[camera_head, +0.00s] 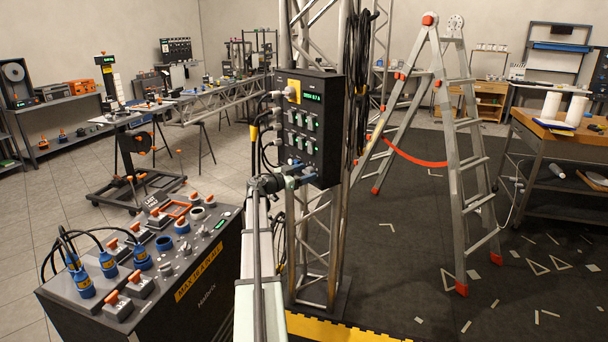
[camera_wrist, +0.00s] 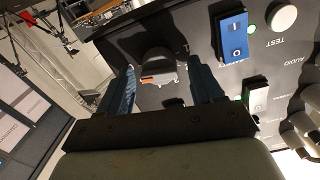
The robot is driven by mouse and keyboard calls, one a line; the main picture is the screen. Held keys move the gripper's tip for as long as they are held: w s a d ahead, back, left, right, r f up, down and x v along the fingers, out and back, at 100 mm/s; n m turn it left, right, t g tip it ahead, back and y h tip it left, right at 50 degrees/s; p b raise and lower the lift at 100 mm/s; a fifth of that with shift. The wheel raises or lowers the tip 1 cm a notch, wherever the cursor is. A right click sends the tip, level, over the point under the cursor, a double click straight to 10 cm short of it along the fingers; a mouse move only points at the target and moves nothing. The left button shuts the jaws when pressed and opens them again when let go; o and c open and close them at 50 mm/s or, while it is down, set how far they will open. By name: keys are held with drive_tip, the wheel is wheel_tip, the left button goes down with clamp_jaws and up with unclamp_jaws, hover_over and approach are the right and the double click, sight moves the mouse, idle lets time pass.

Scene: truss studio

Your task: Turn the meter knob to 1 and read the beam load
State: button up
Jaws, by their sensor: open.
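A black control box (camera_head: 312,110) hangs on the upright truss in the head view. A small green-lit display (camera_head: 312,96) is near its top; its reading is too small to be sure of. My gripper (camera_head: 308,171) is at the box's lower front edge. In the wrist view my gripper (camera_wrist: 158,76) is open, with two blue fingers. A dark round knob (camera_wrist: 158,64) with an orange mark shows between the fingertips. I cannot tell whether the fingers touch it. The knob's scale numbers are not readable, and the knob is not distinguishable in the head view.
A blue switch module (camera_wrist: 233,35), a white TEST button (camera_wrist: 281,17) and a pale switch module (camera_wrist: 256,95) sit right of the knob. Black cables (camera_head: 357,75) hang beside the box. A console (camera_head: 150,250) stands lower left, and a stepladder (camera_head: 465,140) stands right.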

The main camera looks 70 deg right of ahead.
drive_tip(key=shift+c, duration=0.2)
drive_tip(key=c, duration=1)
